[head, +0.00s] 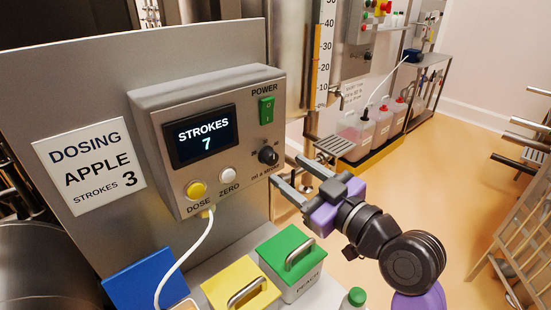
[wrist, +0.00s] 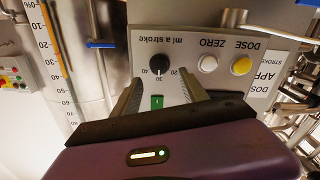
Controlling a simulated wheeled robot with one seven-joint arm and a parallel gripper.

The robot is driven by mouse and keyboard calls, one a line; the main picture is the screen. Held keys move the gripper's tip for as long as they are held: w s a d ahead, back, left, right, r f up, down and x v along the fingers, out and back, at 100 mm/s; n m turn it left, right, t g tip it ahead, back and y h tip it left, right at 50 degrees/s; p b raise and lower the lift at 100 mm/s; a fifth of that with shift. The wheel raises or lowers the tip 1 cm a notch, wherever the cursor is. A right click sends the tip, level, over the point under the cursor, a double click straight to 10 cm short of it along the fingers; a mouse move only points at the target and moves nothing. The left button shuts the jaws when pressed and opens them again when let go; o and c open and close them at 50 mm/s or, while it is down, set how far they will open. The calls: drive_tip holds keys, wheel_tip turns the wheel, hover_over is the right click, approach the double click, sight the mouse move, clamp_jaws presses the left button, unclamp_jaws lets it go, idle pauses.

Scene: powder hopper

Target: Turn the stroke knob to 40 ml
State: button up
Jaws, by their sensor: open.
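The stroke knob (head: 268,155) is a small black round knob on the right of the grey dosing box's (head: 205,85) front. In the wrist view the knob (wrist: 160,64) appears upside down, with marks 40, 30 and 20 around it and "ml a stroke" beside it. Its pointer is too small to read surely. My gripper (head: 287,171) is open and empty, just right of and in front of the knob. In the wrist view its two fingers (wrist: 161,86) point towards the panel on either side of the knob's line, apart from it.
The box has a display (head: 203,135) reading STROKES 7, a green power switch (head: 266,110), a yellow DOSE button (head: 196,190) and a white ZERO button (head: 227,174). A sign (head: 90,170) reads DOSING APPLE, STROKES 3. Yellow (head: 230,280) and green (head: 300,285) lidded containers stand below.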

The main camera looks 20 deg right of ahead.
sight(273, 159)
drive_tip(key=p+x, duration=0.1)
drive_tip(key=x, duration=0.4)
drive_tip(key=shift+w+a, duration=0.1)
drive_tip(key=shift+w, duration=0.2)
drive_tip(key=shift+c, duration=0.4)
clamp_jaws()
